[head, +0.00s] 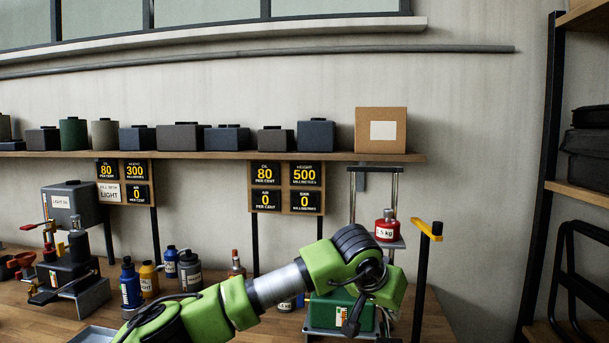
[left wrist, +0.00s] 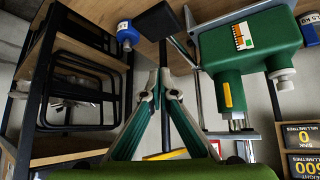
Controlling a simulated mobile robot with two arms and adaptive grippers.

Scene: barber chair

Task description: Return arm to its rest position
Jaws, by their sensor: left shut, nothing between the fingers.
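My left arm (head: 275,285), green with a silver link, reaches in from the left over the bench in the head view. Its gripper (head: 352,322) hangs at the arm's end, in front of a green unit (head: 343,310) that it partly covers. In the left wrist view my left gripper (left wrist: 163,78) has its fingers together with nothing between them. The green unit (left wrist: 245,45) shows at the upper right there, apart from the fingers. My right gripper is in neither view.
A red weight (head: 386,228) sits on a raised platform beyond the arm. A black post (head: 421,280) with a yellow handle (head: 428,230) stands to its right. Bottles (head: 130,285) and a dark press-like device (head: 70,265) stand at left. Shelving (head: 580,195) is at far right.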

